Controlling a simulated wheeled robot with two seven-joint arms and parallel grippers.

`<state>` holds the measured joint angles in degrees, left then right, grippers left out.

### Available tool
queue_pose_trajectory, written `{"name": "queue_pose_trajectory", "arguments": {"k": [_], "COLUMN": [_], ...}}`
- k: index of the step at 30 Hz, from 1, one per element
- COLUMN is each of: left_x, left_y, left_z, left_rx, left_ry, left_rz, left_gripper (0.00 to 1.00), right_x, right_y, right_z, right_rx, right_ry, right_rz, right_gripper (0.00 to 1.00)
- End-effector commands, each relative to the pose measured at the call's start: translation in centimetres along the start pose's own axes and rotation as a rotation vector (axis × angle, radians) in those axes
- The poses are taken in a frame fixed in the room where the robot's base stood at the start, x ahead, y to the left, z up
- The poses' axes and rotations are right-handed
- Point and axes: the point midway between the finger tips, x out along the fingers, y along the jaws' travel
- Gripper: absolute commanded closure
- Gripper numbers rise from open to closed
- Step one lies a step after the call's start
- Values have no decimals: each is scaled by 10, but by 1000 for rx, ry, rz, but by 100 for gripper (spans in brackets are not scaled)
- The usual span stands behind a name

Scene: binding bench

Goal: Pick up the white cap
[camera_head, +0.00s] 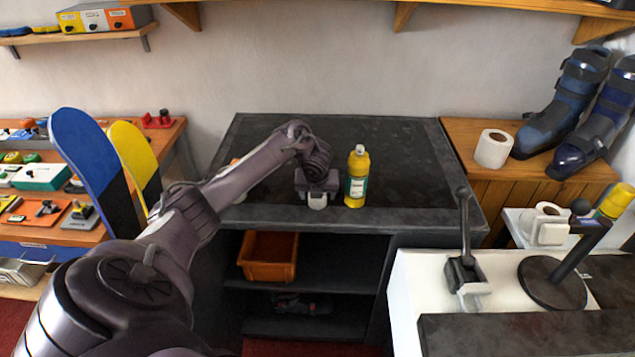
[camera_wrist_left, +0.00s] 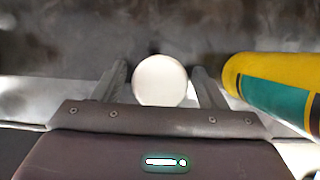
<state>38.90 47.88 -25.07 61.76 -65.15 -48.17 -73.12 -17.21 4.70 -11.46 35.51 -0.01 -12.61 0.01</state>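The white cap (camera_wrist_left: 160,80) shows as a round white disc between the two fingers of my left gripper (camera_wrist_left: 160,85) in the left wrist view. A narrow gap seems to show between the cap and each finger, so the gripper looks open around it. In the head view the white cap (camera_head: 317,201) is low at my left gripper (camera_head: 317,192), near the front edge of the dark bench top. Whether the cap touches the bench is hard to tell. My right gripper is not in view.
A yellow bottle with a green label (camera_head: 357,177) stands close to the right of my left gripper; it also shows in the wrist view (camera_wrist_left: 270,90). An orange-and-white item (camera_head: 238,192) is partly hidden behind my left arm. The dark bench top (camera_head: 410,165) is clear at right.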

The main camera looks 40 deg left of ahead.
Motion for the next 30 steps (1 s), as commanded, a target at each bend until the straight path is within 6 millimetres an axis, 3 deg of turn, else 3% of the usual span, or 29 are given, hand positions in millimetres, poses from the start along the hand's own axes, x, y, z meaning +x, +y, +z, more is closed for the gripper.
{"name": "queue_pose_trajectory", "arguments": {"k": [1,9,22,26,30], "left_x": [0,0,-7,-22,-48], "left_y": [0,0,0,0,-1], "left_z": [0,0,4,10,22], "left_rx": [0,0,1,0,-1], "left_ry": [0,0,-2,-4,-6], "left_rz": [0,0,-1,-1,-4], "left_gripper": [41,73,74,74,74], "right_x": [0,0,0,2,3], "right_y": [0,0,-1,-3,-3], "right_z": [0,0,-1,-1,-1], "right_rx": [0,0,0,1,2], "right_ry": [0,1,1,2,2], "right_rz": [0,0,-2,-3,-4], "right_gripper": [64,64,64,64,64]}}
